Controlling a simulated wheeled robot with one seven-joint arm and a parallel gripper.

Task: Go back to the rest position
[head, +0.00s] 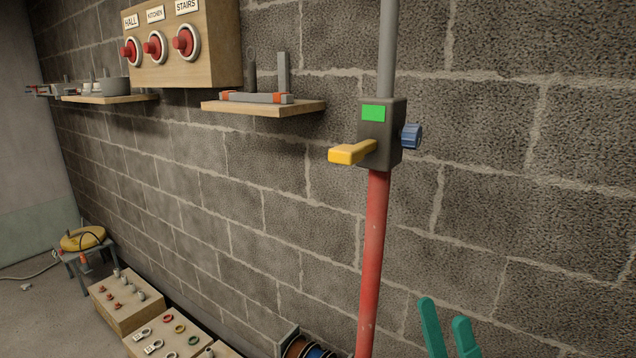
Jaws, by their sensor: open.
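My gripper (446,310) shows at the bottom right of the head view as two teal fingers pointing up. The fingers are apart with nothing between them, so it is open and empty. It is to the right of the red pipe (374,265) and in front of the block wall. The rest of my arm is out of view below the frame.
A dark box (380,140) with a green panel, yellow lever (350,152) and blue knob (411,137) joins the pipes. Shelves (265,109) and a wooden panel (220,60) with red buttons are left. Reels (305,348) and wooden boxes (122,312) stand low.

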